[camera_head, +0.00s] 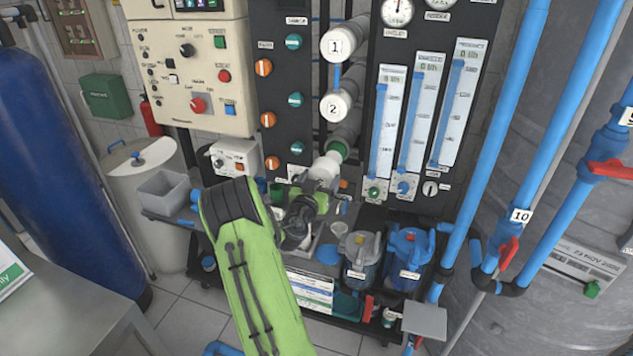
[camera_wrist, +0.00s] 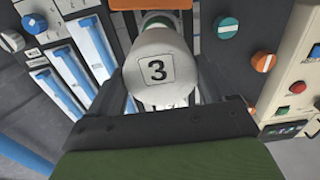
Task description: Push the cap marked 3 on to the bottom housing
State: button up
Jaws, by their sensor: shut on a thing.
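In the head view the cap (camera_head: 325,168) sits at the end of my gripper (camera_head: 318,184), just below and in front of the bottom housing (camera_head: 346,133). The bottom housing is a grey tube under the caps marked 1 (camera_head: 338,44) and 2 (camera_head: 335,105). A green ring shows at its mouth, between tube and cap. I cannot tell whether cap and housing touch.
Flow meters (camera_head: 419,110) stand right of the housings, and a dark panel with orange and teal knobs (camera_head: 294,100) stands left. Below is a cart with a grey pump (camera_head: 358,255) and a blue one (camera_head: 405,260). Blue pipes (camera_head: 507,130) run at the right.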

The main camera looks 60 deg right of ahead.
aim_at(333, 157)
jog(key=d+p, duration=0.3)
jog(key=shift+w+d+r+p, duration=0.25)
jog(key=shift+r+p, duration=0.05)
jog(key=shift+p, duration=0.05)
jog(key=shift+d+f+p, duration=0.2)
jog(key=shift+d+p, duration=0.2)
jog(key=shift+d, duration=0.15)
jog(key=shift+w+d, duration=0.1)
jog(key=shift+d+b, duration=0.3)
jog(key=shift+b, duration=0.05)
jog(key=shift+f+b, duration=0.1)
jog(key=shift+b, duration=0.5)
jog(key=shift+d, duration=0.1)
dwell(0.6)
jog(key=shift+w+d, duration=0.2)
jog(key=shift+d, duration=0.7)
jog(key=shift+w+d, duration=0.15)
jog(key=shift+d, duration=0.7)
